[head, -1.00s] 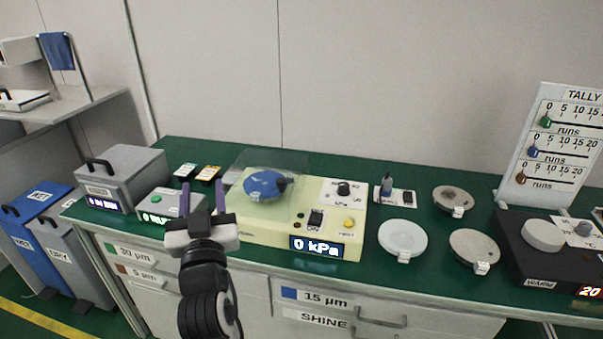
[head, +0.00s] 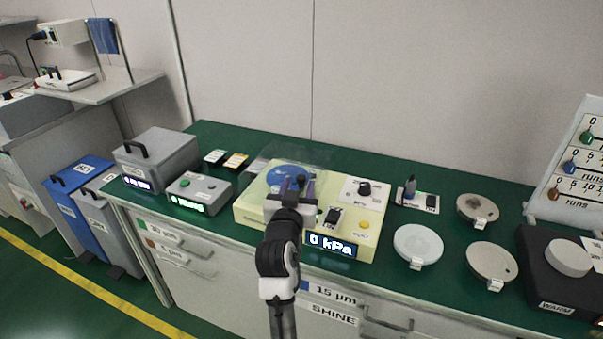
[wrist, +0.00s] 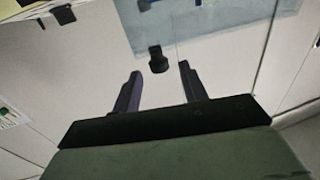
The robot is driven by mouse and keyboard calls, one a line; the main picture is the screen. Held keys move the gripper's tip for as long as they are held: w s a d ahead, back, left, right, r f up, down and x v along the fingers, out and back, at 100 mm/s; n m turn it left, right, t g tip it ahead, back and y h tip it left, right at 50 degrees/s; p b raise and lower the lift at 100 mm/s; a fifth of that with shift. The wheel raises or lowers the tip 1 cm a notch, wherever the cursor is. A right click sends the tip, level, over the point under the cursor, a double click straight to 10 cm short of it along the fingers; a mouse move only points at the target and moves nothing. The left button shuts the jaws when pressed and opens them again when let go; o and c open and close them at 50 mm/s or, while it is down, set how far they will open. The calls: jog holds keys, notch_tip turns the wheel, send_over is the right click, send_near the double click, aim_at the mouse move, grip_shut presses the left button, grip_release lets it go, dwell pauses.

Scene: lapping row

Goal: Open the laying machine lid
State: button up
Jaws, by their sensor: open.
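The laying machine (head: 374,240) is a cream box on the green bench, with a display reading 0 kPa. Its clear lid (head: 312,156) is over a blue disc (head: 282,177) at the machine's left part. My gripper (head: 292,182) is open and empty in front of the lid, hiding the lid's front edge and part of the disc in the head view. In the wrist view, a black knob (wrist: 157,60) shows just beyond and between the two open fingers (wrist: 160,78), apart from them. The lid shows there as a bluish clear sheet (wrist: 215,22).
A grey box (head: 160,160) and a small green-lit unit (head: 200,190) stand left of the machine. The wall is close behind.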

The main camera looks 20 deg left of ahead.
aim_at(300, 181)
jog(key=shift+w+a+p, duration=0.15)
jog(key=shift+w+p, duration=0.05)
jog(key=shift+w, duration=0.85)
jog(key=shift+w+a+p, duration=0.15)
jog(key=shift+w, duration=0.85)
jog(key=shift+c, duration=0.4)
grip_shut()
